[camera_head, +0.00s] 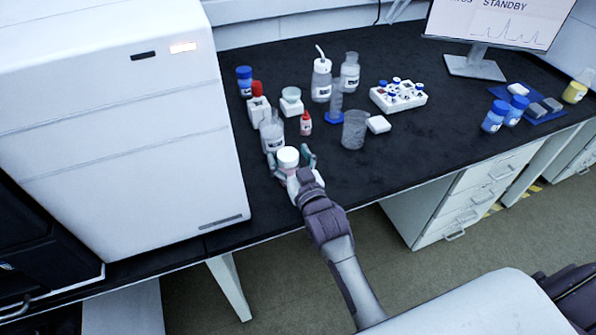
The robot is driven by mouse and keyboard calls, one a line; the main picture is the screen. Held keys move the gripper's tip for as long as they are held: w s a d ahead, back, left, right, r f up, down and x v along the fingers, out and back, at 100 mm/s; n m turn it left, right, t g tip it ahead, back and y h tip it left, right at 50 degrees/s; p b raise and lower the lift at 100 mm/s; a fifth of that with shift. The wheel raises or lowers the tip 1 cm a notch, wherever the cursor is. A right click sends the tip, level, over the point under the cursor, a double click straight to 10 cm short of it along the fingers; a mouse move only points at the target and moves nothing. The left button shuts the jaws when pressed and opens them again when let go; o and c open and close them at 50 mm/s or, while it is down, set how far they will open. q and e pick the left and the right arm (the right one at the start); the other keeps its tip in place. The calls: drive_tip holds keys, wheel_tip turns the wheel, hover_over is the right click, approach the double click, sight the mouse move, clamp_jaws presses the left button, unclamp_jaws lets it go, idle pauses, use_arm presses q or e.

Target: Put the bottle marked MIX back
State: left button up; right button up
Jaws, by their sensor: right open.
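My right gripper (290,160) is open at the front of the black bench, its fingers on either side of a small white-capped bottle (288,156). The fingers and palm hide most of that bottle, and I cannot tell whether they touch it. No label is sharp enough to read as MIX, so I cannot confirm which bottle bears that mark. A clear labelled bottle (272,136) stands just behind the gripper. A small red-capped bottle (306,124) stands behind and to the right. My left gripper is not in view.
A large white instrument (120,120) borders the left. Behind stand a wash bottle (321,80), a clear bottle (349,72), a beaker (354,131) and a white vial rack (399,97). Blue-capped bottles (494,117) stand beside a blue mat (530,105). The bench is clear right of the gripper.

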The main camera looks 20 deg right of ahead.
drive_tip(key=s, duration=1.1)
drive_tip(key=shift+s+d, duration=0.15)
drive_tip(key=shift+d, duration=0.1)
drive_tip(key=shift+f, duration=0.1)
